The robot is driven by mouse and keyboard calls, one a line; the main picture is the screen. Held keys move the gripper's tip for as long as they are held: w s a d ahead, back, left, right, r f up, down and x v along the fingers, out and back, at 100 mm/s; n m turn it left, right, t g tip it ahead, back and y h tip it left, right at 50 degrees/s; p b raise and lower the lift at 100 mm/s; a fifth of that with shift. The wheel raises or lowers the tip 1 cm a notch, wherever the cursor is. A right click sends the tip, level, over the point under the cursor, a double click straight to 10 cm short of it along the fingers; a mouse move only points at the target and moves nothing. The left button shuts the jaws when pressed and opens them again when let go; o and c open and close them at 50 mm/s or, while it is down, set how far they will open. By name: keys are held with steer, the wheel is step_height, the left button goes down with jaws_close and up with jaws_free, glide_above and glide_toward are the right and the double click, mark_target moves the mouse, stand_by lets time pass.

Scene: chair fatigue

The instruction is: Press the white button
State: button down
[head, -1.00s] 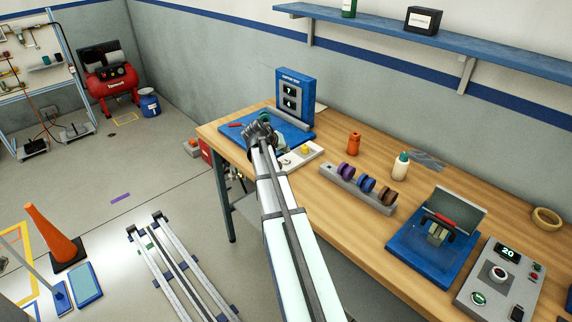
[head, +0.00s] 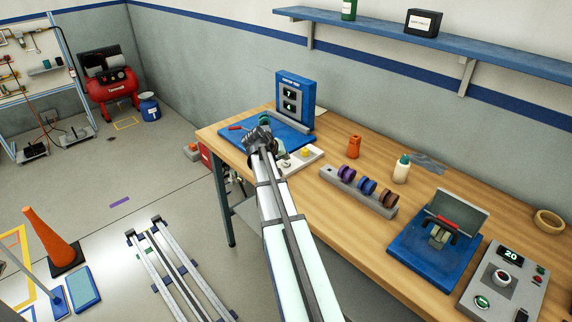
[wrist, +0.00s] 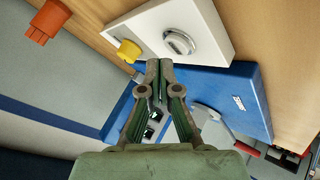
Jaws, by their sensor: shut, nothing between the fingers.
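The white button (wrist: 178,43) shows in the wrist view as a round pale knob with a metallic ring, set on a white panel (wrist: 205,25). The panel also shows in the head view (head: 312,157), on the wooden bench beside the blue test stand, where my arm partly covers it. A yellow knob (wrist: 129,51) sticks out of the panel next to the button. My gripper (wrist: 160,65) is shut and empty. In the wrist view its tips lie just below the button and the panel's edge; I cannot tell whether they touch anything.
The blue test stand (head: 296,97) with a two-number display rises behind my gripper.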

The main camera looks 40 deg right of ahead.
mark_target(285, 164)
stand_by(0.7)
steer(key=shift+f+b, duration=0.4)
steer(key=shift+f, duration=0.05)
steer(key=shift+f+b, duration=0.3)
steer(key=shift+f, duration=0.1)
stand_by(0.5)
steer(key=shift+r, duration=0.2)
steer(key=shift+r+p, duration=0.3)
steer(key=shift+r, duration=0.35)
steer(key=shift+r+p, duration=1.1)
steer(key=shift+r, duration=1.4)
